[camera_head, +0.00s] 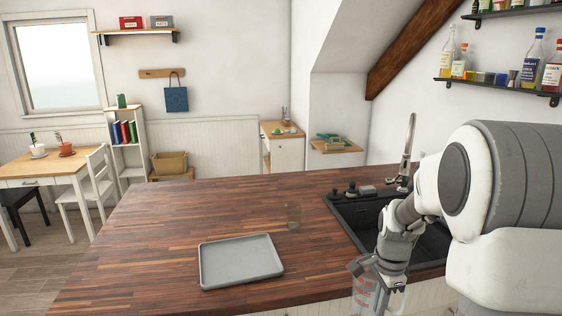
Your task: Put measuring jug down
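The clear measuring jug (365,297) with red markings hangs at my gripper (379,278), at the lower right of the head view. My gripper points down and appears shut on the jug's upper part; the fingertips are partly hidden. The jug is in front of the counter's near edge, beside the sink, and the picture's bottom edge cuts it off. The wooden counter (160,240) spreads to the left of it.
A grey tray (240,262) lies on the counter's near part. A clear glass (293,216) stands behind it, hard to see. A dark sink (432,246) with a tap (408,150) is at right. The counter's left and middle are mostly clear.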

